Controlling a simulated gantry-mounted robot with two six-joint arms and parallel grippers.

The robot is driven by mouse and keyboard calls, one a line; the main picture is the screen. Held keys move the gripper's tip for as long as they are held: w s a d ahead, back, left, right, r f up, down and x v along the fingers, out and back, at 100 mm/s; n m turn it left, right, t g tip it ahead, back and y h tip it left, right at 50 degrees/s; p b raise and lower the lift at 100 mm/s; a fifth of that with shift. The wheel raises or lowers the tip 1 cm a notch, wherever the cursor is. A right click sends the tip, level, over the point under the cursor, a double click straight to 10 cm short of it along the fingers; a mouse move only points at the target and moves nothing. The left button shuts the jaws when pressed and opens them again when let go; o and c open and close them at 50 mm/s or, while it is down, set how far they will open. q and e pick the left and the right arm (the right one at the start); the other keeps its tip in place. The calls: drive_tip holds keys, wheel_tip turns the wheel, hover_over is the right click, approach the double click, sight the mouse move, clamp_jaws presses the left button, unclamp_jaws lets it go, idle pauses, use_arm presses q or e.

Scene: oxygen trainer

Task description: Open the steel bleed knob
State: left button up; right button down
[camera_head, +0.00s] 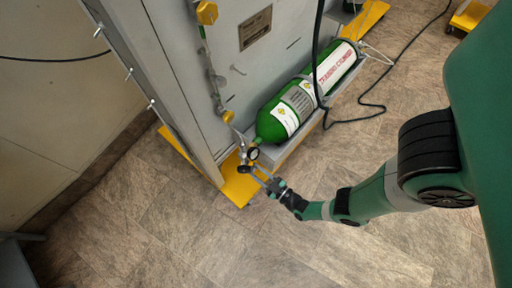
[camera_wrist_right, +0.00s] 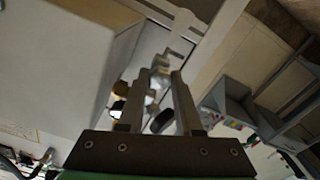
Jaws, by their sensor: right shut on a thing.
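The steel bleed knob (camera_wrist_right: 161,77) shows in the right wrist view as a small pale metal part between the tips of my right gripper (camera_wrist_right: 160,84). My left gripper is not in view.
A green gas cylinder (camera_head: 297,106) lies on a grey shelf beside the fittings. The grey panel (camera_head: 176,50) stands on a yellow base (camera_head: 238,189). A black hose (camera_head: 315,60) hangs over the cylinder. The tiled floor (camera_head: 190,238) in front is clear.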

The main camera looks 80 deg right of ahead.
drive_tip(key=n, duration=1.4)
drive_tip(key=shift+n, duration=0.4)
drive_tip(key=n, duration=1)
drive_tip(key=shift+n, duration=0.4)
drive_tip(key=shift+n+p, duration=0.4)
drive_tip(key=shift+n, duration=1.2)
